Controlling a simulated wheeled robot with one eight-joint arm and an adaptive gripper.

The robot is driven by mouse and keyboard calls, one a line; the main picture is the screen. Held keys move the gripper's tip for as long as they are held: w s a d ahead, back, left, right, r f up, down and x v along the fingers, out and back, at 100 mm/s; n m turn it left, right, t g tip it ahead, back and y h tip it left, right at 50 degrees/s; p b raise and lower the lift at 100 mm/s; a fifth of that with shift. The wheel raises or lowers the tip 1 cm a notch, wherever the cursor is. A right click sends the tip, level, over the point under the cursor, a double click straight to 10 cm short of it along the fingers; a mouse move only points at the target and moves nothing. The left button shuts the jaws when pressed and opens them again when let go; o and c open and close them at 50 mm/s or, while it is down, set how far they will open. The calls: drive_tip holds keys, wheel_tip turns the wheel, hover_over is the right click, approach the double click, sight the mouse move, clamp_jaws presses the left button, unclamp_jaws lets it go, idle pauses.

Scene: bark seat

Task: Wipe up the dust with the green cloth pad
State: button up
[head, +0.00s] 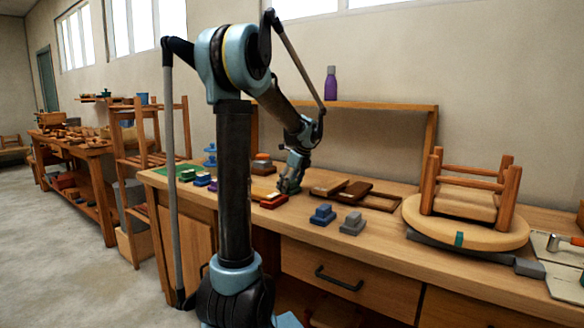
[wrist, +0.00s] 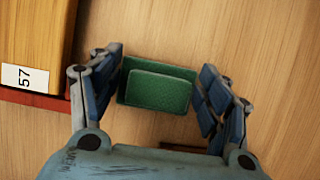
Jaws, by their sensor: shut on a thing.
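The green cloth pad (wrist: 158,87) lies between my gripper's fingers in the wrist view, a smaller block on a wider base. My gripper (wrist: 160,92) is shut on it, with a finger on each side. In the head view my gripper (head: 289,187) is low over the middle of the workbench (head: 390,240). The held pad cannot be made out there. I cannot make out any dust in either view.
A red pad (head: 272,201) is left of my gripper; a blue pad (head: 322,214) and a grey pad (head: 352,223) are in front to the right. An upturned stool (head: 467,205) stands at right. A block labelled 57 (wrist: 35,45) is close left.

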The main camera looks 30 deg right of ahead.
wheel_tip(320, 180, up, 3)
drive_tip(key=shift+w+a+f, duration=0.1)
drive_tip(key=shift+w, duration=0.05)
drive_tip(key=shift+r, duration=2.75)
